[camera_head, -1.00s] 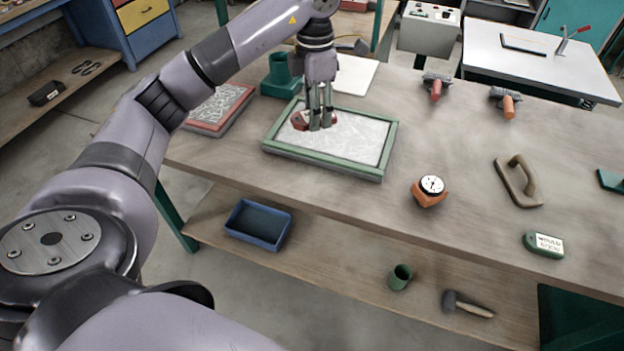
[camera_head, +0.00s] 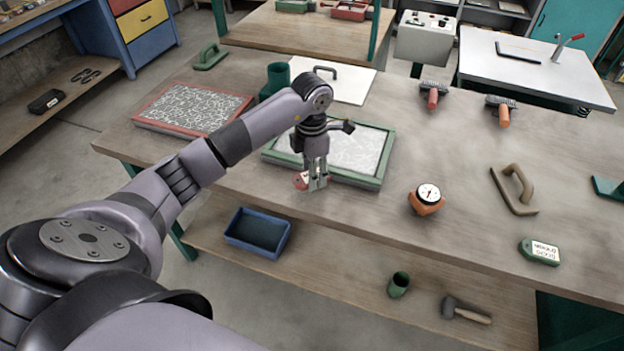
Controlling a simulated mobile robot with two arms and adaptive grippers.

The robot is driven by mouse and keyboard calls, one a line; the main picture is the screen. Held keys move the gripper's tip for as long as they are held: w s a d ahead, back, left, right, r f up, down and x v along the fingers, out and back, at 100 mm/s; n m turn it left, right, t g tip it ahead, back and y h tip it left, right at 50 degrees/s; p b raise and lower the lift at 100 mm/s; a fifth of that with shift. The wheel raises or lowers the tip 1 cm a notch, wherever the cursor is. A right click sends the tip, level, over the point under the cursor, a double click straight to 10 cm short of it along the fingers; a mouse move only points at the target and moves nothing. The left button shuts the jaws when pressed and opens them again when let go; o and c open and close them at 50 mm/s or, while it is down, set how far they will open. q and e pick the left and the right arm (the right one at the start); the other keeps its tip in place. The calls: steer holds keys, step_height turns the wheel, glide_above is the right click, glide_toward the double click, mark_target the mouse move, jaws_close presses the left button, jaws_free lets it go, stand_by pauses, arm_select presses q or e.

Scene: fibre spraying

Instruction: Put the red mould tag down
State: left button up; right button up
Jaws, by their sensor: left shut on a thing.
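The red mould tag (camera_head: 301,181) is in my left gripper (camera_head: 317,183). The gripper is shut on it, pointing down, in front of the green-framed mould (camera_head: 378,183) near the table's front edge. The fingers hide part of the tag. I cannot tell whether the tag touches the table. The red-framed mould (camera_head: 145,122) lies at the left of the table with a grey patterned fill. A green mould tag (camera_head: 541,251) with a white label lies at the table's front right. My right gripper is not in view.
On the table (camera_head: 455,190) are an orange dial gauge (camera_head: 426,200), a brown handled float (camera_head: 514,190), two brush-like tools and a green cup (camera_head: 279,77). A blue tray (camera_head: 257,232) sits on the lower shelf. Bare tabletop lies left of the gripper.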

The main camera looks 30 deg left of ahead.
arm_select(q)
step_height(320, 180, down, 4)
steer(key=shift+s+r+p, duration=0.1)
steer(key=shift+r+p, duration=0.1)
steer(key=shift+p, duration=0.2)
steer(key=shift+f, duration=0.25)
steer(key=o, duration=0.9)
steer(key=shift+o, duration=0.2)
steer(key=shift+r, duration=0.1)
steer(key=shift+r, duration=0.2)
step_height(320, 180, up, 10)
steer(key=b, duration=0.3)
steer(key=shift+r, duration=0.85)
